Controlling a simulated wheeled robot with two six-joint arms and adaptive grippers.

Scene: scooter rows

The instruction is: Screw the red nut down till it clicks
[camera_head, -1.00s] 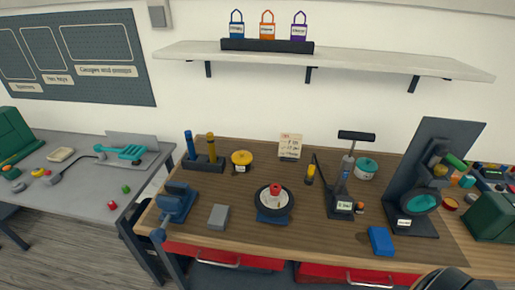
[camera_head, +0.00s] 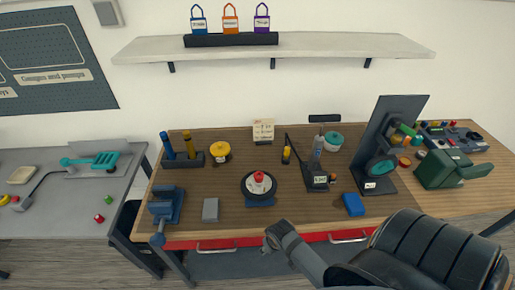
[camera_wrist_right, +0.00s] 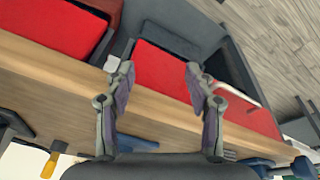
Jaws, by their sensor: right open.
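The red nut (camera_head: 259,175) sits at the centre of a wheel (camera_head: 260,186) with a dark rim and pale middle. The wheel rests on a blue stand (camera_head: 260,201) near the front of the wooden bench. I cannot tell how far down the nut sits. My right gripper (camera_wrist_right: 158,72) is open and empty in the right wrist view, over the bench's front edge and the red drawers. The nut is not visible between its fingers. My left gripper is in neither view.
A blue vise (camera_head: 167,205) and grey block (camera_head: 210,210) are left of the wheel. A blue block (camera_head: 353,204) and a dark stand with a teal disc (camera_head: 380,168) are to its right. A yellow-handled tool (camera_wrist_right: 52,160) shows in the wrist view.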

